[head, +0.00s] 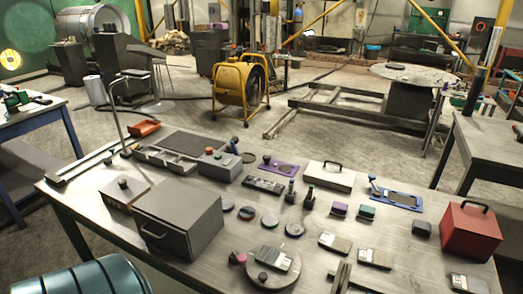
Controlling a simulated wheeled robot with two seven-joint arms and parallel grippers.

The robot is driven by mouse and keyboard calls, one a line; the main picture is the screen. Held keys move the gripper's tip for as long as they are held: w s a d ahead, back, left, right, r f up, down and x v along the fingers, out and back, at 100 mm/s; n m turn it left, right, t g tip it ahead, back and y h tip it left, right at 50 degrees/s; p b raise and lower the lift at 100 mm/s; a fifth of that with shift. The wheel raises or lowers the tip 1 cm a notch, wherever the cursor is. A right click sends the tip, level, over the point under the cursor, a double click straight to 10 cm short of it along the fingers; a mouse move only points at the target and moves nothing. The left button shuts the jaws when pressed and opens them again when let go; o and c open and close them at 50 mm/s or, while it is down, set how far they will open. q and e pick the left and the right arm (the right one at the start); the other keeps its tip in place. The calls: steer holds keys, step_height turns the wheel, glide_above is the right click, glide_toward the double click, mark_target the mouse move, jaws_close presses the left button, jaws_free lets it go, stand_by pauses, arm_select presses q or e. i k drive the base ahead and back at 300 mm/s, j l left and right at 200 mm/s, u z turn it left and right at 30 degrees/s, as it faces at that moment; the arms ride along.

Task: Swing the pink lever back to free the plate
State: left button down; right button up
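A small pink piece (240,259) with a dark part beside it is at the front of the table, at the left rim of a round grey disc (285,277). It may be the pink lever; its shape is too small to tell. A grey and white slab lies on the disc. Farther back lies a flat purple plate (285,170) with a dark opening and a small dark knob at its left end. A blue plate (402,201) with a blue lever (374,184) at its left end lies at the right. Neither gripper is in view.
The table (190,268) is crowded. A grey box (178,222) stands front left, a red box (470,232) at right, and a white case (329,177) at the back. Small blocks and discs lie between them. Some bare tabletop shows at the front right.

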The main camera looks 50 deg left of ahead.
mark_target(242, 259)
steer(key=j+u, duration=0.1)
steer(key=u, duration=0.3)
steer(key=i+u, duration=0.15)
steer(key=u, duration=0.3)
steer(key=i+u, duration=0.1)
steer(key=u, duration=0.3)
steer(key=i+j+u, duration=0.1)
steer(key=u, duration=0.3)
steer(key=k+l+u, duration=0.1)
steer(key=k+u, duration=0.15)
steer(key=u, duration=0.15)
steer(key=k+u, duration=0.25)
steer(key=u, duration=0.2)
steer(key=k+u, duration=0.4)
steer(key=i, duration=0.1)
